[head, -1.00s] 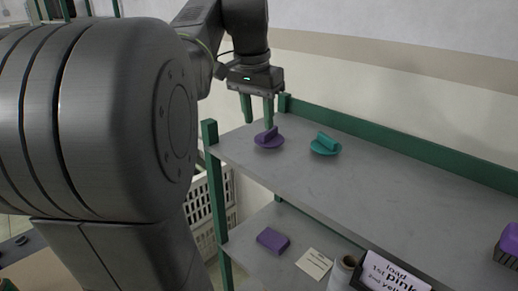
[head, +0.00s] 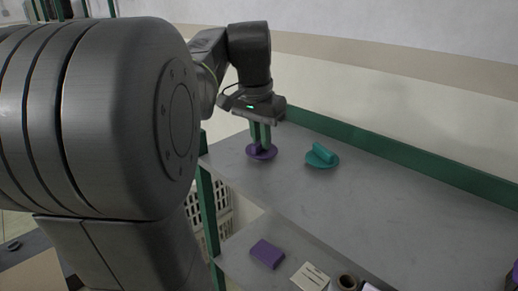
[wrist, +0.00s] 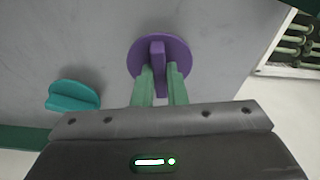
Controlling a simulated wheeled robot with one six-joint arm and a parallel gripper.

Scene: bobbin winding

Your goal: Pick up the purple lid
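The purple lid (head: 262,153) is a round disc with an upright bar handle, lying on the upper grey shelf near its left end. It also shows in the wrist view (wrist: 178,50). My gripper (head: 260,147) is directly above it, pointing down. In the wrist view, the two green fingers (wrist: 160,72) stand on either side of the bar handle, close against it, and look shut on it. The lid appears to rest on the shelf. The fingers hide part of the handle in the head view.
A teal lid (head: 322,156) lies just right of the purple one, also in the wrist view (wrist: 73,97). A green rail (head: 400,156) runs along the shelf's back. The lower shelf holds a purple block (head: 267,254), a card (head: 311,276) and a roll. The upper shelf's middle is clear.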

